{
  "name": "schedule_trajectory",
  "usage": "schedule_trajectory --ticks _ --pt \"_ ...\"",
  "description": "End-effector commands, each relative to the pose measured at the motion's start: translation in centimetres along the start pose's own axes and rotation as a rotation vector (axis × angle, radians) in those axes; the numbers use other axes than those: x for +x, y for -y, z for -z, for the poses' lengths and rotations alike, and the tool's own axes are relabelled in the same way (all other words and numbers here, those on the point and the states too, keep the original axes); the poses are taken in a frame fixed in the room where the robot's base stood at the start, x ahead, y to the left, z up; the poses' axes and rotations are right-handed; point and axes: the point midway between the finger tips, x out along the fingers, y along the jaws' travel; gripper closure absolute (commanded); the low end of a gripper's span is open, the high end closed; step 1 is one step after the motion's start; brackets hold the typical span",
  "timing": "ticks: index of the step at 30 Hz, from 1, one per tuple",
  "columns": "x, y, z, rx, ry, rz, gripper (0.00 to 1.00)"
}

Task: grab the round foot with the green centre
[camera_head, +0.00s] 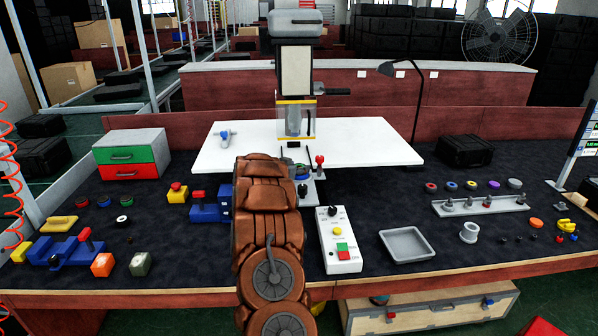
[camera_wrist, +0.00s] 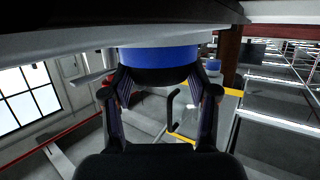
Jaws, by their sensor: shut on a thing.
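In the wrist view, my gripper (camera_wrist: 158,82) has its two dark fingers against the lower sides of a blue rounded thing (camera_wrist: 160,57), shut on it. Its upper part is cut off by a pale grey surface, and no green centre shows on it.
The dark bench top (camera_head: 180,255) holds a red and green drawer box (camera_head: 132,155), a control box (camera_head: 340,240), a grey tray (camera_head: 407,244) and a rail with posts (camera_head: 480,205). A white board (camera_head: 370,148) stands behind my arm, with a machine column over it.

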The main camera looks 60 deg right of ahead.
Motion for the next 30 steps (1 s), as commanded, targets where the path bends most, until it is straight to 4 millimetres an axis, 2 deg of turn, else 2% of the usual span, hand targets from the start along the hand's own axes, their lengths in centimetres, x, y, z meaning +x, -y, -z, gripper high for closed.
schedule_trajectory --ticks 3,11,17,22,30 --pt "0.0 0.0 0.0 0.0 0.0 0.0 0.77" --pt "-0.1 0.0 0.2 0.001 -0.001 0.001 0.77" --pt "-0.5 0.1 1.6 0.003 -0.001 0.001 0.77" --pt "-1.1 0.1 3.6 0.004 -0.004 0.002 0.77" --pt "-1.8 -1.6 3.1 0.001 0.001 -0.001 0.77"
